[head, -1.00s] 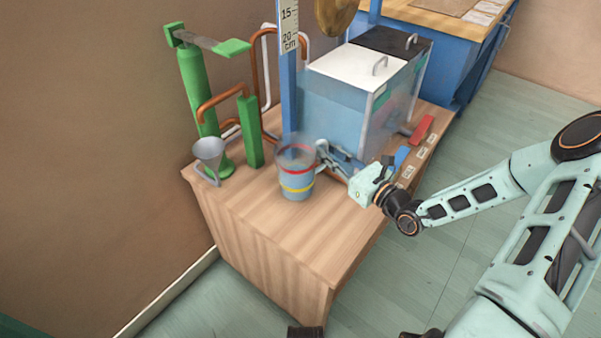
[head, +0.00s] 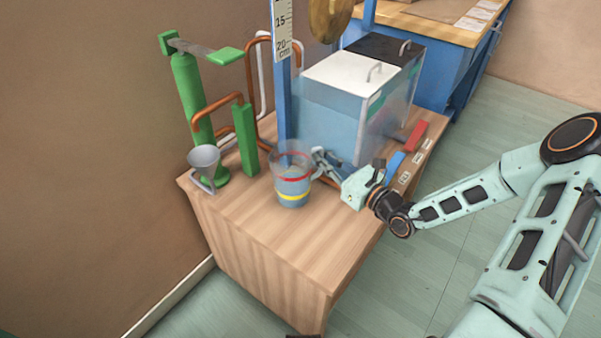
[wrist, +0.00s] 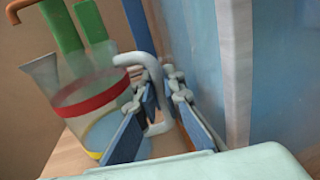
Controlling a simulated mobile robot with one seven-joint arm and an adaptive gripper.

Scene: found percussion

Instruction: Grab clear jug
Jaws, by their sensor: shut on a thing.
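The clear jug (head: 292,186) stands upright at the middle of the wooden table, with a red band, a yellow band and bluish contents. It also shows at the left of the wrist view (wrist: 88,98). Its pale handle (wrist: 152,68) faces my gripper. My gripper (head: 322,165) reaches in from the right. In the wrist view, the gripper fingers (wrist: 150,115) are on both sides of the handle, closed on it. The jug's base appears to be on or very near the tabletop; I cannot tell which.
A large clear tank (head: 345,115) with white and black lids stands close behind my gripper. A blue post with a ruler (head: 284,30) rises behind the jug. A green pump stand (head: 195,100) and a grey funnel (head: 204,158) are at the left. The front tabletop (head: 290,245) is clear.

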